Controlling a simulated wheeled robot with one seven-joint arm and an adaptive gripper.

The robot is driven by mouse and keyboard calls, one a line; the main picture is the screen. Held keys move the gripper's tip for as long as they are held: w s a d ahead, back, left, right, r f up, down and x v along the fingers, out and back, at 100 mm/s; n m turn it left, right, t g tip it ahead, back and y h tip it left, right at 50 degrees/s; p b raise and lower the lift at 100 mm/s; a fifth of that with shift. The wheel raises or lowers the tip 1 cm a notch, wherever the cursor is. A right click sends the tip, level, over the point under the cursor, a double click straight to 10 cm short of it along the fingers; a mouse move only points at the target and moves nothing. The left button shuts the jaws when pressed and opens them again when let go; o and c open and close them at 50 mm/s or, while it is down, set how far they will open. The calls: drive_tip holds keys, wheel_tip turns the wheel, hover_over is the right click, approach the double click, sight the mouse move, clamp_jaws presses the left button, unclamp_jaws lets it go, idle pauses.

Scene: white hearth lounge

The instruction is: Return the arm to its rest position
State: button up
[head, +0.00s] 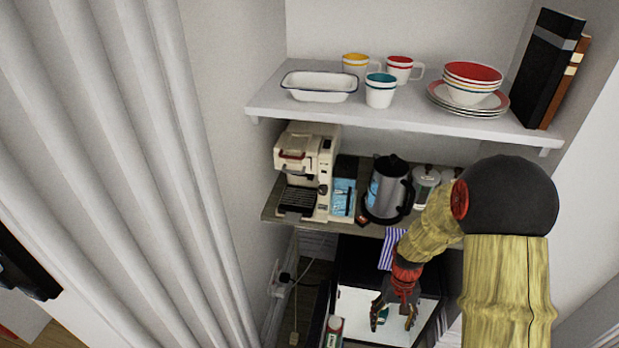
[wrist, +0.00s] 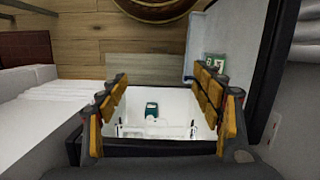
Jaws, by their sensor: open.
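My arm reaches down at the right of the head view. My gripper (head: 394,316) points downward below the lower shelf, over a white surface (head: 355,318) with dark edges. In the wrist view my gripper (wrist: 162,78) has its yellow-padded fingers spread wide apart, with nothing held between them. Beyond the fingers is a white-walled, open container (wrist: 178,103) with a dark front rim. A small dark-green item (wrist: 151,109) with a white label lies in it, apart from the fingers.
The upper shelf (head: 420,122) holds cups, bowls, plates, an enamel dish and books. A striped cloth (head: 391,248) hangs below. A pale curtain (head: 130,150) fills the left.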

drive_tip(key=s+a+r+t, duration=0.1)
drive_tip(key=s+r, duration=0.3)
drive_tip(key=r, duration=0.8)
drive_tip(key=s+a+r+n+t+p, duration=0.1)
drive_tip(key=s+r+t, duration=0.3)
drive_tip(key=r, duration=0.9)
drive_tip(key=s+a+r+t, duration=0.2)
drive_tip(key=s+r, duration=0.4)
drive_tip(key=r, duration=0.6)
drive_tip(key=shift+s+a+r+t, duration=0.15)
drive_tip(key=shift+a+r+t, duration=0.15)
drive_tip(key=shift+a+t, duration=0.1)
drive_tip(key=shift+c, duration=0.4)
